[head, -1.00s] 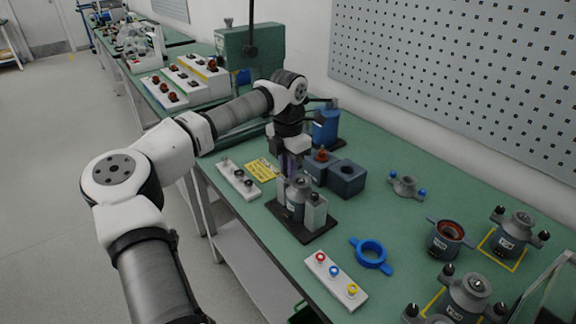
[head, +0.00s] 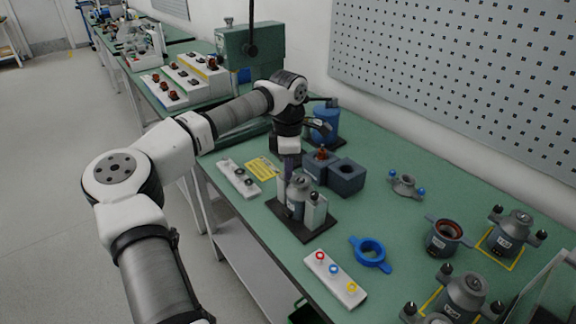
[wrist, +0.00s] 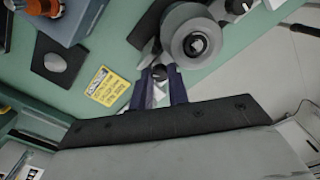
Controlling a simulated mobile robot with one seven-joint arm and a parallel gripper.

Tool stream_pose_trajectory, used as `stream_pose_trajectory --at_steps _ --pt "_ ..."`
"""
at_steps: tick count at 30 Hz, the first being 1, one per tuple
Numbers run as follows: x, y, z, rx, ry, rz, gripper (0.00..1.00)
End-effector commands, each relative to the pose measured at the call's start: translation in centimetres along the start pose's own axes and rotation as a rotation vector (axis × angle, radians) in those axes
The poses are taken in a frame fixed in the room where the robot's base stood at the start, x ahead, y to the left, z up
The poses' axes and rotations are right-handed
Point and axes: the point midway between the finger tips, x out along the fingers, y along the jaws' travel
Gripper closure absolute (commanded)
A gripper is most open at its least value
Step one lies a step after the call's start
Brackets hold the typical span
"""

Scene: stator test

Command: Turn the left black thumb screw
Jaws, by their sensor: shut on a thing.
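A grey stator fixture (head: 299,198) stands on a black base plate (head: 305,233) near the table's front edge, with a pale post on either side. A black thumb screw (head: 314,196) tops the right post (head: 315,213). My gripper (head: 289,179) points down over the left post (head: 283,190). Its dark blue fingers hide the left black thumb screw in the head view. In the wrist view my gripper (wrist: 159,78) is shut on a small part at the post top, beside the round grey stator (wrist: 195,42); the screw itself is mostly hidden.
A white button strip (head: 238,179) and a yellow label (head: 262,167) lie left of the fixture. Dark grey blocks (head: 346,177) stand behind it. A blue ring (head: 370,252) and a strip with coloured buttons (head: 335,279) lie to the right.

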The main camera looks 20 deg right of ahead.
Motion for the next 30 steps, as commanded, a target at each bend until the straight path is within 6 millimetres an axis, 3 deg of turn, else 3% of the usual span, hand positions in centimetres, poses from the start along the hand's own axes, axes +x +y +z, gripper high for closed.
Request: stream_pose_trajectory --at_steps 13,14,18,30 --pt "0.02 -0.05 0.07 0.01 -0.001 -0.001 1.0" --pt "0.02 -0.05 0.07 0.01 -0.001 -0.001 0.8" --pt "0.02 -0.04 0.06 0.01 -0.001 -0.001 0.62" --pt "-0.61 -0.16 0.27 0.011 0.0 -0.002 0.6"
